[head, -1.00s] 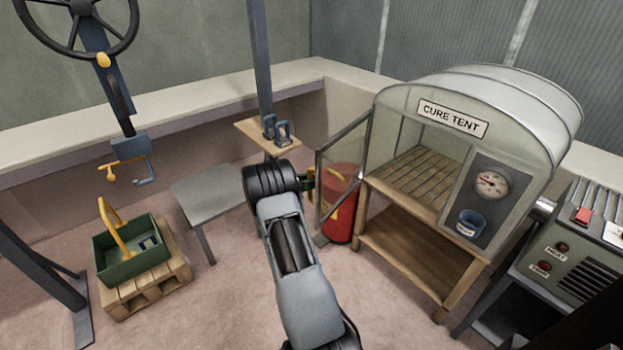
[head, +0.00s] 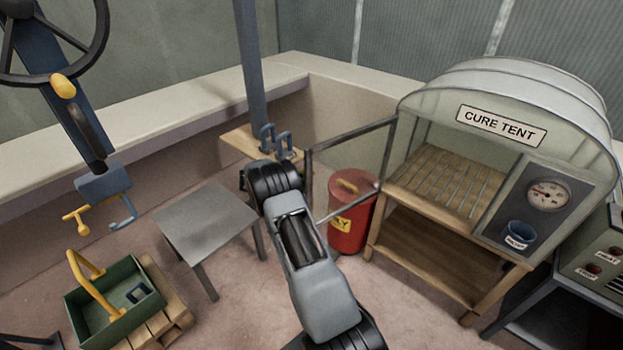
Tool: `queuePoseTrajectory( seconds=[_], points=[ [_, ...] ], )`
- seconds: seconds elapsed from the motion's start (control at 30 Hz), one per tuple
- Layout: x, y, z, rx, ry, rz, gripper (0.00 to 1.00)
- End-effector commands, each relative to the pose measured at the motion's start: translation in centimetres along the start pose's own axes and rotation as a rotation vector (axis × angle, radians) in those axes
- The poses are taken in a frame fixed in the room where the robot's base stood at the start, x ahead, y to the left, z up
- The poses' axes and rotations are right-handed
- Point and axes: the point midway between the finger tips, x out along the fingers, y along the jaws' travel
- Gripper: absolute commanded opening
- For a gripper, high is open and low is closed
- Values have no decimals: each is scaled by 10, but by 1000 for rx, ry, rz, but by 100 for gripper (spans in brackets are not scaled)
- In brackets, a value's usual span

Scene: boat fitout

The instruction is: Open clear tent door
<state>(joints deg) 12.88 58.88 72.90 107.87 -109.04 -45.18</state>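The cure tent (head: 428,101) stands at the right on a wooden stand. Its clear door (head: 352,135), a thin grey frame around a see-through panel, is swung out from the left side of the opening and stands wide open. The slatted wooden shelf (head: 450,180) inside shows through the opening. My arm reaches up from the bottom middle, and its dark wrist end is just left of the door's free edge.
A red bin (head: 347,238) stands behind and below the door. A grey table (head: 207,222) is left of my arm. A green tote (head: 118,305) with a yellow handle sits on a pallet (head: 175,312) at lower left.

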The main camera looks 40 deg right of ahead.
Motion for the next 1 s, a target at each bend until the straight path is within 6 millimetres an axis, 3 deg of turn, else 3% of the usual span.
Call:
queuePoseTrajectory(
  seconds=[0.4, 0.43, 0.63, 1.0],
  points=[
    [-2, 2, 0, 0, -2, 1, 0],
    [-3, 2, 0, 0, -2, 1, 24],
    [-3, 2, 0, 0, -2, 1, 43],
    [-6, 3, 1, 0, -1, 2, 45]
  ],
)
